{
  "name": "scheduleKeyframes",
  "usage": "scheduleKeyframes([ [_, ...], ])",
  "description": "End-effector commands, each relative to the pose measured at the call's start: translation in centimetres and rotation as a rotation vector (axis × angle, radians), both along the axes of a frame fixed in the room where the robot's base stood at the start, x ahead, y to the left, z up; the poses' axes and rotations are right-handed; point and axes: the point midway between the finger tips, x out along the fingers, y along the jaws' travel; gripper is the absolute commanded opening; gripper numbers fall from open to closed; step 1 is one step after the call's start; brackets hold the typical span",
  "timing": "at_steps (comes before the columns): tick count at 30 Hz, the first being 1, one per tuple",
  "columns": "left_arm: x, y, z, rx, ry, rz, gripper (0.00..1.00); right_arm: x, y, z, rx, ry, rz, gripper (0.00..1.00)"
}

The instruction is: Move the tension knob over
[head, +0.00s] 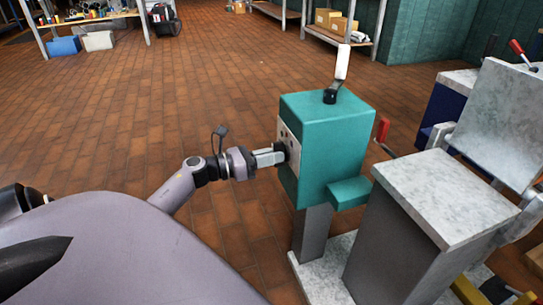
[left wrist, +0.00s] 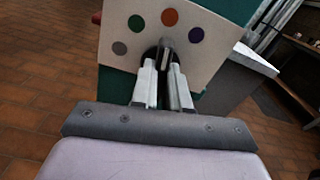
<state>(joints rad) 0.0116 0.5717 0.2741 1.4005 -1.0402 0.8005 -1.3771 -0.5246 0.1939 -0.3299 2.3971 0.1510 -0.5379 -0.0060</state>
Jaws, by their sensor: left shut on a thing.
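The tension knob (left wrist: 167,45) is dark and round with a raised bar, set in a pale plate (left wrist: 205,64) on the front of a teal machine head (head: 330,140). Around its upper side the plate carries a grey dot (left wrist: 119,48), a green dot (left wrist: 136,22), an orange dot (left wrist: 169,17) and a blue dot (left wrist: 196,34). The bar stands nearly upright in the left wrist view, below the orange dot. My left gripper (left wrist: 162,66) is shut on the knob, fingers either side of the bar; it also shows in the head view (head: 274,157). My right gripper is out of view.
A lever with a white handle (head: 342,62) stands on top of the teal head. A red-handled lever (head: 382,130) sticks out at its right. A grey block with a pale top (head: 440,195) stands close at right. The brick floor (head: 200,90) at left is clear.

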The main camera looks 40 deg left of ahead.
Motion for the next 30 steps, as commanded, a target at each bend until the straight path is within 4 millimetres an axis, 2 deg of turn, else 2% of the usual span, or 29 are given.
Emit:
scheduleKeyframes([
  [8,0.1,-0.1,0.1,-0.028,0.014,0.001,0.00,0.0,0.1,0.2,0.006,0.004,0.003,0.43],
  [14,0.1,-0.1,0.3,-0.118,0.059,0.002,0.00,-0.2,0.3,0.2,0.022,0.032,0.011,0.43],
  [30,0.2,-0.2,0.5,-0.554,0.285,0.000,0.00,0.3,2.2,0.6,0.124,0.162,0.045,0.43],
])
